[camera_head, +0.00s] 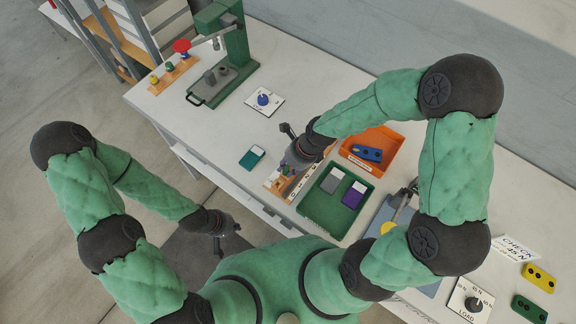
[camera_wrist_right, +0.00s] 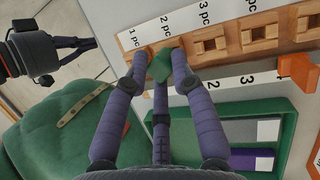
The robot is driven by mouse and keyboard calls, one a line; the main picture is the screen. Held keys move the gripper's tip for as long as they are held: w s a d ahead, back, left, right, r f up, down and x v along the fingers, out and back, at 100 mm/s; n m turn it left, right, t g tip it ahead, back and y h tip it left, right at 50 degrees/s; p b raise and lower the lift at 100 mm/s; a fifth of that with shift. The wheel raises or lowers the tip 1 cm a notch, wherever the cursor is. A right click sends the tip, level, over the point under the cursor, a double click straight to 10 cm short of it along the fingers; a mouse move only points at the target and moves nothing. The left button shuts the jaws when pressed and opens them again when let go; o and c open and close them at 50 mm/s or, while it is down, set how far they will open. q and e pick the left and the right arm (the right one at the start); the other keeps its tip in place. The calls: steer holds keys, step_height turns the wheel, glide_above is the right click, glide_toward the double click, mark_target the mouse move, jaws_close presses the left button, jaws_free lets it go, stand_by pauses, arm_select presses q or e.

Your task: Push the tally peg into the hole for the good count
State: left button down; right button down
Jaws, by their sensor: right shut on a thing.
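The wooden tally board (camera_wrist_right: 268,36) has a row of square holes and printed number strips along both long sides. My right gripper (camera_wrist_right: 160,62) is shut on a green peg (camera_wrist_right: 160,67), over the board's end beside the "1 pc" and "2 pc" labels. I cannot tell whether the peg's lower end is in a hole. In the head view my right gripper (camera_head: 291,164) covers much of the board (camera_head: 272,183). An orange peg (camera_wrist_right: 298,70) shows at the board's lower edge. My left gripper (camera_head: 222,228) hangs away from the board; its finger gap is unclear.
A green tray (camera_head: 312,204) with a grey and a purple piece is beside the board. An orange bin (camera_head: 387,138) holds a blue piece. A teal-and-white piece (camera_head: 252,157) lies left of the board. A green press (camera_head: 235,50) stands at the back.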

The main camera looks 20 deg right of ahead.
mark_target(288, 169)
steer(key=shift+f, duration=0.1)
steer(key=c, duration=1)
jaws_free()
steer(key=shift+o, duration=0.2)
steer(key=shift+r+p, duration=2.55)
steer(key=shift+p, duration=0.25)
